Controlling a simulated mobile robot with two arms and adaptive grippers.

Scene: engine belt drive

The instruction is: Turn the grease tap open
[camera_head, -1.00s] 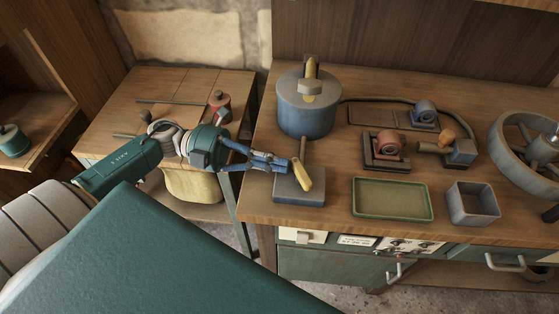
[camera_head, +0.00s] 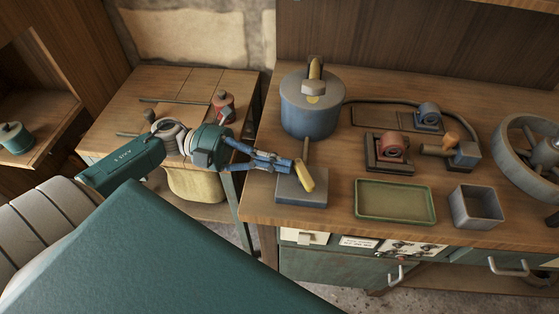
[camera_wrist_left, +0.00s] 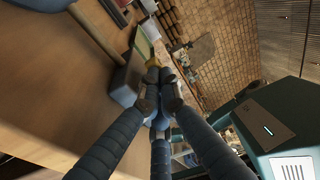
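The grease tap looks to be the yellow lever (camera_head: 305,176) on a post above a blue-grey block (camera_head: 301,197) near the bench's left front edge. The lever stands tilted, its upper end leaning left. My left gripper (camera_head: 292,164) reaches in from the left, with its blue fingertips at the lever's upper end. In the left wrist view the fingers (camera_wrist_left: 160,82) are drawn together, with a bit of yellow (camera_wrist_left: 153,62) just beyond them. They seem beside or touching the lever; I cannot tell contact for certain. My right gripper is not in view.
A blue lidded pot (camera_head: 309,108) stands just behind the tap. To the right are a green tray (camera_head: 395,222), an open grey box (camera_head: 476,208), small pulley fixtures (camera_head: 391,149) and a large wheel (camera_head: 513,150). A lower side table (camera_head: 165,90) is at left.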

